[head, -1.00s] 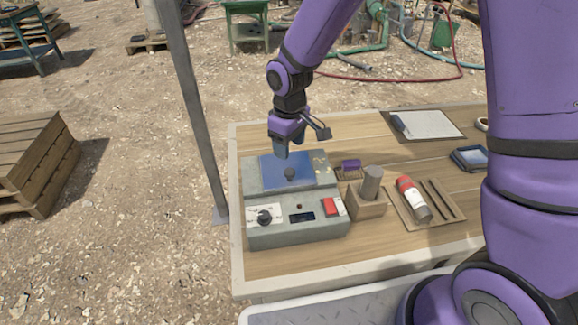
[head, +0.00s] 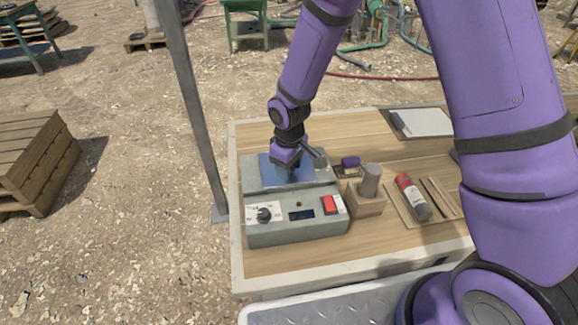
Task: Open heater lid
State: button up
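The heater (head: 262,233) is a grey box at the left of the wooden table. Its front has a black dial (head: 264,215), a small dark display and a red switch. The blue lid (head: 267,175) lies flat on top, looking closed. My gripper (head: 290,174) points down over the middle of the lid and is at or very close to it. It covers the lid's dark knob, so the knob is hidden. I cannot tell whether the fingers are open or shut around it.
Right of the heater stand a wooden block with a grey cylinder (head: 370,181), a small purple-topped item (head: 350,162) and a tray with a red and white tube (head: 412,197). A clipboard (head: 425,122) lies at the back. A metal post (head: 197,120) rises left of the table.

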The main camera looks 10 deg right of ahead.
grip_shut()
jog(key=shift+r, duration=0.1)
